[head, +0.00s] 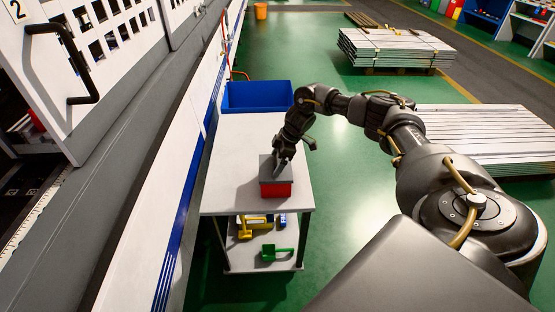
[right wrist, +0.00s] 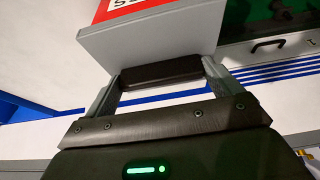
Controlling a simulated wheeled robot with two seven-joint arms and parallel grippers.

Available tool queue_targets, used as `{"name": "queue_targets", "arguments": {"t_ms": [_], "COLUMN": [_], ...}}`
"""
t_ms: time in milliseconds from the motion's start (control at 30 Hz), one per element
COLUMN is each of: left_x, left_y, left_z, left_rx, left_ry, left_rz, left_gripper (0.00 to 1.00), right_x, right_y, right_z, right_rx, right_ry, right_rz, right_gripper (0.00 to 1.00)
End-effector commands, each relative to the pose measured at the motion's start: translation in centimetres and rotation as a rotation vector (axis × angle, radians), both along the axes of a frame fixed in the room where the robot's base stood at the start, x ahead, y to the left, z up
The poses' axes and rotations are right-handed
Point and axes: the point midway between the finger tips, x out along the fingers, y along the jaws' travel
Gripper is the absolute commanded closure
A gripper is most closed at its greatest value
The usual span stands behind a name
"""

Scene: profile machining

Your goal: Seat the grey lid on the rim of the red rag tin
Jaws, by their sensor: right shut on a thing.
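The red rag tin (head: 276,190) stands on the white top of a small cart. The grey lid (head: 267,174) is over the tin's top, and its edges look roughly in line with the tin. My right gripper (head: 281,166) reaches down onto the lid from above. In the right wrist view its two fingers are shut on the lid's dark handle (right wrist: 160,73). The grey lid (right wrist: 150,45) lies just beyond the fingers, and the red tin (right wrist: 125,9) with a white label shows past it. I cannot tell whether the lid touches the rim all round. My left gripper is not in view.
A blue bin (head: 257,97) is at the cart's far end. The cart top (head: 235,145) is otherwise clear. Yellow and green items (head: 277,253) lie on its lower shelf. A white machine front runs along the left, and stacked profiles (head: 395,48) stand at right.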

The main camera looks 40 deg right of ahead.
Motion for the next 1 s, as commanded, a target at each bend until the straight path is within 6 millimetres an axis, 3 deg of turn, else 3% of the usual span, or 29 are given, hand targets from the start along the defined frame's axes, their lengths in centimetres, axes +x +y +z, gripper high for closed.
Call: {"name": "queue_targets", "arguments": {"t_ms": [300,333,400,733,1000], "left_x": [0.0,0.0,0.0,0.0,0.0], "left_y": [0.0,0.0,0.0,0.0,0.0], "left_z": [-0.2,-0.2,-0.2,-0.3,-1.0], "left_rx": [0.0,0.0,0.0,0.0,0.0], "left_ry": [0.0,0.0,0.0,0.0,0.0], "left_rz": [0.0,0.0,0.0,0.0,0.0], "left_gripper": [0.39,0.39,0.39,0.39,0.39], "right_x": [0.0,0.0,0.0,-0.2,-1.4], "right_y": [0.0,0.0,0.0,-0.3,-1.9], "right_z": [-0.4,-0.4,-0.4,0.4,4.9], "right_rx": [0.0,0.0,0.0,0.0,0.0], "right_ry": [0.0,0.0,0.0,-0.002,-0.004], "right_rz": [0.0,0.0,0.0,-0.002,0.0], "right_gripper": [0.34,0.07,0.0,0.0,0.0]}}
